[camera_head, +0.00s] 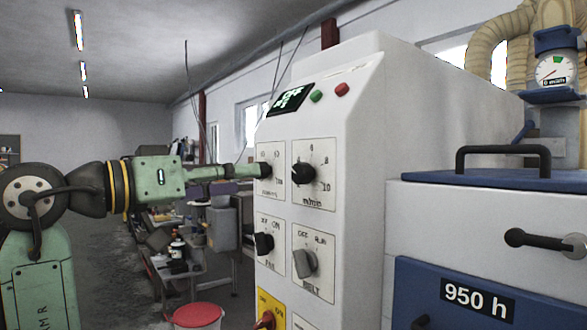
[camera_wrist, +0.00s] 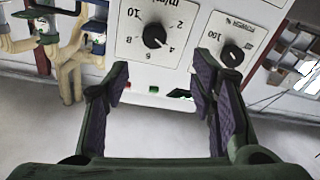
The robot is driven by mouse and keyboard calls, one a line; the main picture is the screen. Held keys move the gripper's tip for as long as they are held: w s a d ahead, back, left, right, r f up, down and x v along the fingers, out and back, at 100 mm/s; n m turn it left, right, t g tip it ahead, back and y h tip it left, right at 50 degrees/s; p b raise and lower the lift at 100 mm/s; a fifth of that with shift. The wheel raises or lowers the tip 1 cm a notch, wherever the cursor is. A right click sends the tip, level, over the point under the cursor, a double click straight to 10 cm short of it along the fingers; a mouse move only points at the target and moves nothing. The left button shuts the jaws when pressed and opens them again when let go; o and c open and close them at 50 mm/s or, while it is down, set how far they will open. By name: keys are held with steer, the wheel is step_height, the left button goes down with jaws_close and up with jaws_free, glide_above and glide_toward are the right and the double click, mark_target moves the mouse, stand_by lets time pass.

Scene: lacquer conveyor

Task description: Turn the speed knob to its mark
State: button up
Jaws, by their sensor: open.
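The speed knob (camera_head: 303,173) is a black knob on a white dial plate lettered m/min, on the front of the white machine cabinet. In the wrist view, upside down, the speed knob (camera_wrist: 154,36) has a white pointer line turned towards the 4. I cannot make out a separate target mark. My gripper (camera_head: 238,178) reaches in from the left, its tip overlapping the neighbouring knob in the head view. In the wrist view my gripper (camera_wrist: 160,70) is open and empty, fingers apart, with the speed knob beyond the gap between them.
A second black knob (camera_wrist: 232,55) sits close beside it. Below are a FAN knob (camera_head: 264,243) and a grey BELT knob (camera_head: 305,263). A display (camera_head: 287,101) and green (camera_head: 316,96) and red (camera_head: 342,89) buttons sit above. A blue-lidded unit (camera_head: 480,184) stands right.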

mark_target(297, 174)
steer(key=shift+g, duration=0.4)
steer(key=p+x, duration=0.2)
steer(key=x, duration=0.9)
steer(key=shift+d+r, duration=0.1)
steer(key=shift+d, duration=0.3)
steer(key=shift+c, duration=0.5)
steer(key=shift+s+m, duration=0.1)
steer(key=shift+m, duration=0.2)
steer(key=c, duration=1)
